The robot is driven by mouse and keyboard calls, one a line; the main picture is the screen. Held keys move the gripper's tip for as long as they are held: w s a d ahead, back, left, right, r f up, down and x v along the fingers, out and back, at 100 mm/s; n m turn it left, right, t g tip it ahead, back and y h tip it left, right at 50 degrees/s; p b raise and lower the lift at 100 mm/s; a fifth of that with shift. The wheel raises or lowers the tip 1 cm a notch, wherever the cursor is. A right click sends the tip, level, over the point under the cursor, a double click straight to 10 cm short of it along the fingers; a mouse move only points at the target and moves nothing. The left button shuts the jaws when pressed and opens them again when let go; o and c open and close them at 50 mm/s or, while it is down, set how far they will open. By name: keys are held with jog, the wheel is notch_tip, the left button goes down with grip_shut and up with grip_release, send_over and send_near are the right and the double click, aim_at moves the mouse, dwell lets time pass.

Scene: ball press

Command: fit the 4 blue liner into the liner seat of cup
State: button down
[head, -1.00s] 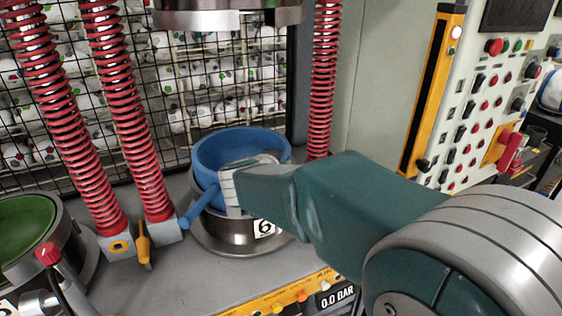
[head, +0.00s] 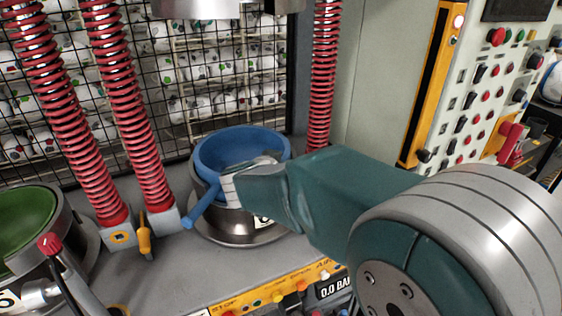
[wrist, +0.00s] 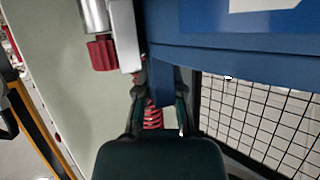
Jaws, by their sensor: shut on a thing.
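The blue liner (head: 228,148) is a round open bowl with a blue rod handle (head: 203,205) sticking out toward the lower left. It sits over the steel cup (head: 230,228), whose number plate is mostly covered by my arm. I cannot tell whether the liner is fully down in the cup or slightly above it. My gripper (head: 240,182) is at the liner's near side and shut on it. In the wrist view, a blue tab of the liner lies between my fingers (wrist: 163,100), and the liner's blue wall (wrist: 240,65) fills the top right.
A steel press head (head: 222,8) hangs above the cup. Red springs (head: 135,110) stand at the left and another stands behind right. A second cup with a green liner (head: 25,215) is at the left. A button panel (head: 480,100) stands at the right.

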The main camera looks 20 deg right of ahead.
jog(key=shift+f, duration=0.3)
jog(key=c, duration=0.7)
grip_release()
jog(key=shift+f, duration=0.3)
jog(key=shift+s, duration=0.1)
jog(key=shift+s+a, duration=0.75)
jog(key=shift+s, duration=0.25)
jog(key=shift+s+a, duration=0.7)
jog(key=shift+s, duration=0.3)
jog(key=shift+s+a, duration=0.75)
jog(key=shift+s, duration=0.25)
jog(key=shift+r, duration=0.2)
